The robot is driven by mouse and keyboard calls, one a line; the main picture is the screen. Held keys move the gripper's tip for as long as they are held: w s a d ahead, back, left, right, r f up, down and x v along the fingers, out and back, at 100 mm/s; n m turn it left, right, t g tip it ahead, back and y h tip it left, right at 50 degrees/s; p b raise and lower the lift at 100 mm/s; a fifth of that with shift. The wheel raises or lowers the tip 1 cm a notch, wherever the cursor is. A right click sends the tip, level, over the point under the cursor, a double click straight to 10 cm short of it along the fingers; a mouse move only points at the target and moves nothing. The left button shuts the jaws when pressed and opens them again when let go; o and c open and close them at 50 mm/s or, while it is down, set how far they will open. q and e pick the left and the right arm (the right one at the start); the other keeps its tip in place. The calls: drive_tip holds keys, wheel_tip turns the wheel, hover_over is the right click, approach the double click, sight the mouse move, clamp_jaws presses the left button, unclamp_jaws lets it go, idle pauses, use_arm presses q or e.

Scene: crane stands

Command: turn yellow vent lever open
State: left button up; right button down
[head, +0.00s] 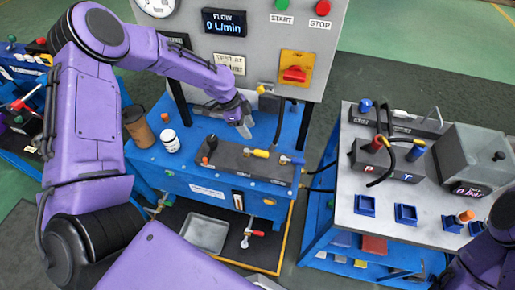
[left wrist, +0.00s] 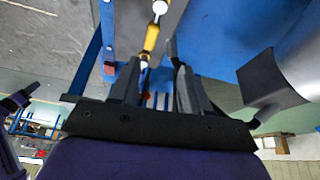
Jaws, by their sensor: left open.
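A yellow lever (head: 260,153) sits on the dark manifold block (head: 228,160) on top of the blue bench. My left gripper (head: 244,128) points down just above and behind this block, a little up-left of the yellow lever. In the left wrist view, the left gripper's two fingers (left wrist: 152,85) stand apart with nothing clearly held between them. A yellow piece with white ends (left wrist: 151,38) shows beyond the fingertips; whether it touches them is hard to tell. Part of my right arm shows at the lower right of the head view, but its gripper does not.
A white jar (head: 169,140) and a brown cup (head: 138,127) are to the left. The grey panel (head: 250,60) rises behind. A grey-topped bench (head: 352,185) stands at right.

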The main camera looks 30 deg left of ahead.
sight(260, 151)
use_arm(q)
drive_tip(key=shift+m, duration=0.6)
drive_tip(key=x, duration=0.3)
drive_tip(key=s+p+x, duration=0.1)
drive_tip(key=x, duration=0.6)
drive_tip(key=shift+s+d+f, duration=0.15)
drive_tip(key=shift+d+f, duration=0.15)
drive_tip(key=shift+f, duration=0.05)
drive_tip(key=shift+g, duration=0.3)
clamp_jaws()
